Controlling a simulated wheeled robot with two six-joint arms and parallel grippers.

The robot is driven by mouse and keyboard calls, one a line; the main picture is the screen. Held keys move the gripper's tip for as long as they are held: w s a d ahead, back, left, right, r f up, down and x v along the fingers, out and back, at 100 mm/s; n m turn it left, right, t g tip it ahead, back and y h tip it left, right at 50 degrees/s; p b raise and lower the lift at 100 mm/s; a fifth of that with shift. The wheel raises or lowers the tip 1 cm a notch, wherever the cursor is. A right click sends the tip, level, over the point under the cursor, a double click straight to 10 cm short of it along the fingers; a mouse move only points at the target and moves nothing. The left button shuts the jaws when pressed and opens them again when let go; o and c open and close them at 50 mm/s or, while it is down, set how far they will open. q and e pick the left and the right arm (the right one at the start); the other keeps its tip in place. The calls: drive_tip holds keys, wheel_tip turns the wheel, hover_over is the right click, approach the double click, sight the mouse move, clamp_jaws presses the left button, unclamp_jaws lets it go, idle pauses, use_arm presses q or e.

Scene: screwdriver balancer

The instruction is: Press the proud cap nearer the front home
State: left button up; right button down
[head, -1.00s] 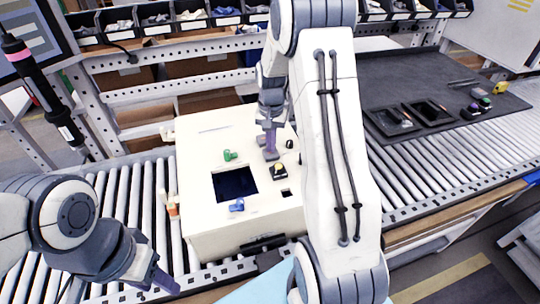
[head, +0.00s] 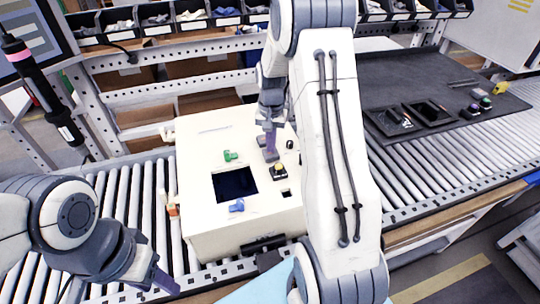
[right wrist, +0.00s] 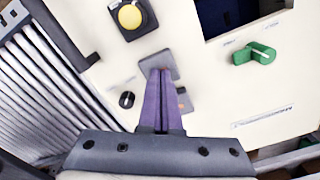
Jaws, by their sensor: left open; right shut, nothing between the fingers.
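The white box (head: 215,135) stands on the roller conveyor, with a panel on its top. A flat grey cap (right wrist: 168,60) lies at the tips of my right gripper (right wrist: 160,72). It is the one nearer the front and also shows in the head view (head: 271,156). The purple fingers are shut with nothing between them; they touch or hover just over this cap. How far either cap stands up is unclear. My left gripper (head: 160,284) is open and empty, left of the box's front.
On the panel are a yellow button (right wrist: 130,16), a black knob (right wrist: 127,99), a green knob (right wrist: 254,53), a blue knob (head: 237,206) and a dark square opening (head: 235,184). A dark mat with trays (head: 405,119) lies at right. Conveyor rollers left of the box are clear.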

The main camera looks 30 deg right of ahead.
drive_tip(key=shift+f, duration=0.35)
idle(0.8)
drive_tip(key=shift+r, duration=0.1)
drive_tip(key=shift+r+p, duration=2.05)
drive_tip(key=shift+r, duration=0.45)
